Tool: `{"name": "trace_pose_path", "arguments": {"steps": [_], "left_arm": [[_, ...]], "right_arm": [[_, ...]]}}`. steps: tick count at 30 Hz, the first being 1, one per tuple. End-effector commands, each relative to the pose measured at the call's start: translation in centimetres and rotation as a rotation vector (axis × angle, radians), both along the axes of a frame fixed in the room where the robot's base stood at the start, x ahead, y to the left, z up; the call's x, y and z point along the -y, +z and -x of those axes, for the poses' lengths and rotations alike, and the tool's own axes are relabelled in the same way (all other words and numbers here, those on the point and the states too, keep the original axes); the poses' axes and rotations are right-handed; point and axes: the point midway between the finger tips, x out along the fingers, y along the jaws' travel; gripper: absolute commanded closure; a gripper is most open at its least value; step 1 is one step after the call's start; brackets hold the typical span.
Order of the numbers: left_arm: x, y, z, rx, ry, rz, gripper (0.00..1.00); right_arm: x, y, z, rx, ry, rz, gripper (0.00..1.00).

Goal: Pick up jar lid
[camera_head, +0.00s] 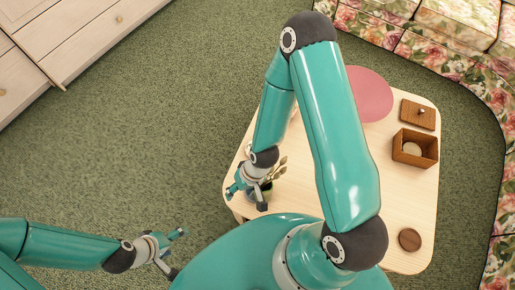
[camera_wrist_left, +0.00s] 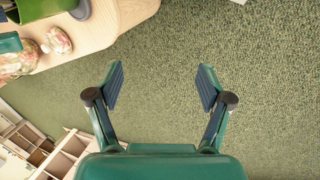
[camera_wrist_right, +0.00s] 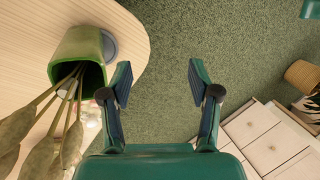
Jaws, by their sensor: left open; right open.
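A small floral-patterned rounded piece (camera_wrist_left: 58,40), which looks like the jar lid, lies on the pale wooden table in the left wrist view. A larger floral piece (camera_wrist_left: 18,62), likely the jar, is beside it, cut by the frame edge. In the head view I cannot make out either; my right arm covers that part of the table. My left gripper (camera_head: 174,252) is open and empty above the carpet, left of the table; it also shows in the left wrist view (camera_wrist_left: 160,88). My right gripper (camera_head: 246,197) is open and empty at the table's left edge (camera_wrist_right: 160,85).
A green plant pot (camera_wrist_right: 82,48) stands close beside my right gripper, leaves hanging over. The table (camera_head: 395,195) also bears a pink round mat (camera_head: 370,92), an open wooden box (camera_head: 428,143), a knobbed wooden lid (camera_head: 410,112) and a brown disc (camera_head: 410,239). Carpet (camera_head: 140,120) is clear.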

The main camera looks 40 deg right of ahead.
Motion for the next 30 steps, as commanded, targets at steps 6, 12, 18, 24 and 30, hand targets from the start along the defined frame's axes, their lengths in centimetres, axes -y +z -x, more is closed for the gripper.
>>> {"name": "trace_pose_path", "arguments": {"steps": [6,12,18,24,30], "left_arm": [[0.0,-8.4,0.0,-0.001,0.0,0.0,0.0],[0.0,-16.2,0.0,-0.001,0.001,0.0,0.0],[0.0,-21.6,0.0,-0.001,0.0,0.0,0.0],[0.0,-23.7,0.0,0.0,0.0,0.0,0.0],[0.0,-24.4,0.0,0.0,0.0,0.0,0.0]], "right_arm": [[1.8,-4.5,-6.8,-0.016,-0.082,0.006,0.39],[7.3,-5.2,-13.3,-0.044,-0.231,0.128,0.39],[13.5,-2.7,-16.5,-0.051,-0.431,0.283,0.39],[16.9,-0.4,-17.2,-0.05,-0.565,0.368,0.39],[17.6,-2.0,-17.3,-0.056,-0.586,0.385,0.39]]}}
